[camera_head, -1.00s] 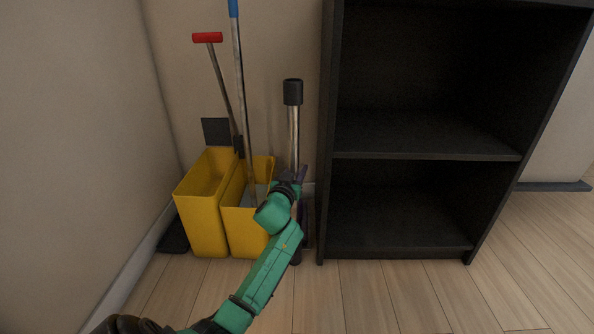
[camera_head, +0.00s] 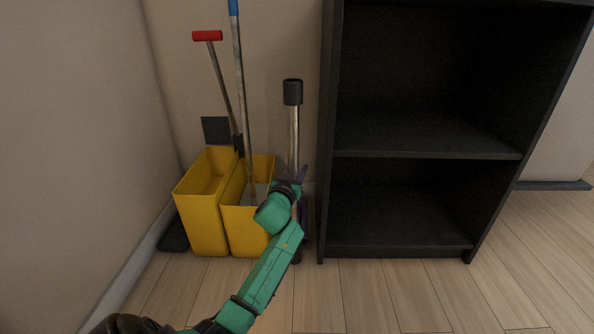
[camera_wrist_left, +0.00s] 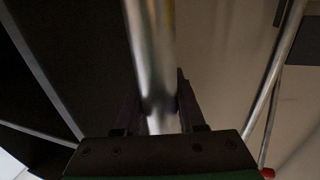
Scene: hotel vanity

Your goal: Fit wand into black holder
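The wand is a shiny metal tube (camera_head: 293,135) standing upright against the wall, just left of the black shelf. A black cylinder (camera_head: 293,92) sits at its top end; I cannot tell whether this is the black holder or part of the wand. My left gripper (camera_head: 297,178) is at the tube's lower part. In the left wrist view the tube (camera_wrist_left: 152,60) runs between the two dark fingers (camera_wrist_left: 160,105), which lie close along both its sides and appear shut on it. The tube's lower end is mostly hidden behind my green arm. My right gripper is out of view.
Two yellow buckets (camera_head: 205,215) stand to the left, with a red-handled tool (camera_head: 208,37) and a blue-topped pole (camera_head: 240,80) leaning in them. The black shelf (camera_head: 327,130) stands close on the right. The wooden floor in front is clear.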

